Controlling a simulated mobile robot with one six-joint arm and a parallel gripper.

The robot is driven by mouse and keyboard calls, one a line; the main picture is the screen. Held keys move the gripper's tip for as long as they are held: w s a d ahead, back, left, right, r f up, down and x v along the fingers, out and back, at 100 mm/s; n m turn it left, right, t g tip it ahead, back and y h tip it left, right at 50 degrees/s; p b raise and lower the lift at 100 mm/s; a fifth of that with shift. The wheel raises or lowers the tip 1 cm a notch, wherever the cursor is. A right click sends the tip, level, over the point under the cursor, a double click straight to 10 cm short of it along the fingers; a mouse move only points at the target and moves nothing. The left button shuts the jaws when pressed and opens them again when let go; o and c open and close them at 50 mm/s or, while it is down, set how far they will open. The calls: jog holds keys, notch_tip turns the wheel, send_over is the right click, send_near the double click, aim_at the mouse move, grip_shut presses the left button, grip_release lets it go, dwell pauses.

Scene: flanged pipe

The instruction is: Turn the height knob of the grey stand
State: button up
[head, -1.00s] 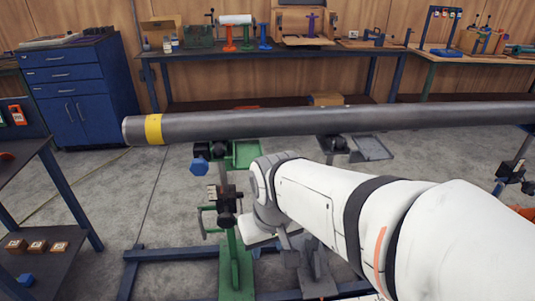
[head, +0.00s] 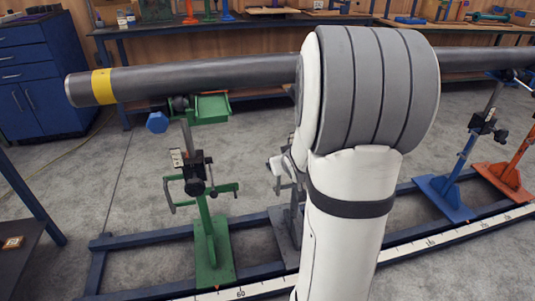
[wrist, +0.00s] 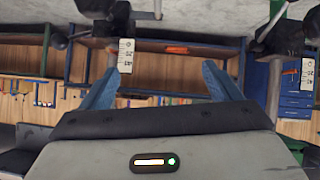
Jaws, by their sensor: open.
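The grey stand (head: 281,232) is mostly hidden behind my arm in the head view; part of its base and lower post shows. In the wrist view, which looks upside down, a dark clamp block (wrist: 105,28) with a white scale plate (wrist: 126,55) appears to belong to it. I cannot clearly pick out its height knob. My gripper (wrist: 160,72) is open, its two blue fingers apart with nothing between them. The scale plate appears near the left fingertip, beyond it; I see no contact. The head view does not clearly show my fingers.
A long grey pipe (head: 200,77) with a yellow band crosses above the stands. The green stand (head: 207,235) is left of the grey one. Blue (head: 445,195) and orange (head: 508,175) stands are at right. A blue floor rail (head: 130,240) runs beneath.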

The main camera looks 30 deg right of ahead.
jog(key=d+f+t+b, duration=0.7)
jog(key=d+f+b, duration=0.2)
jog(key=d+f, duration=0.45)
jog(key=shift+m+h, duration=0.3)
jog(key=shift+h, duration=0.1)
jog(key=b+x, duration=0.1)
jog(key=x, duration=0.2)
jog(key=b+x, duration=0.1)
jog(key=x, duration=0.3)
jog(key=shift+a+f, duration=0.2)
jog(key=shift+f, duration=0.05)
jog(key=shift+c, duration=0.5)
